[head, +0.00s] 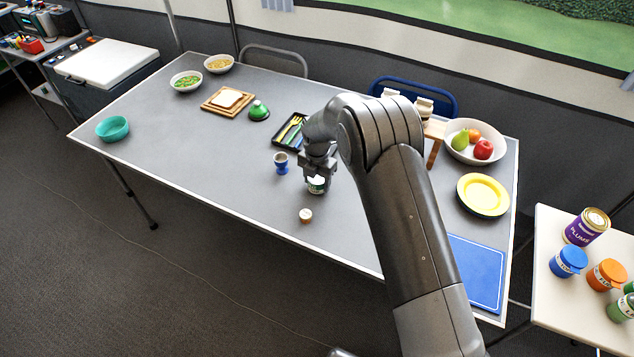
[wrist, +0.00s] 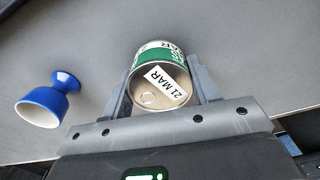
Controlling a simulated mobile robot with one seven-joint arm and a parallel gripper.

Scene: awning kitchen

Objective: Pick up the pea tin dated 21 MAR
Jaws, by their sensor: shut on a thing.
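The pea tin (wrist: 155,62) is a small can with a green and white label. A white tag on its lid reads 21 MAR in the wrist view. My gripper (wrist: 160,85) is shut on the tin, with one finger on each side of it. In the head view my gripper (head: 318,180) points down over the table and the tin (head: 317,187) shows just below it. I cannot tell whether the tin touches the table.
A blue egg cup (head: 281,163) stands close left of my gripper; it lies near the tin in the wrist view (wrist: 48,100). A small white-topped jar (head: 305,215) stands in front. A black cutlery tray (head: 283,131) lies behind. The table's left front is clear.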

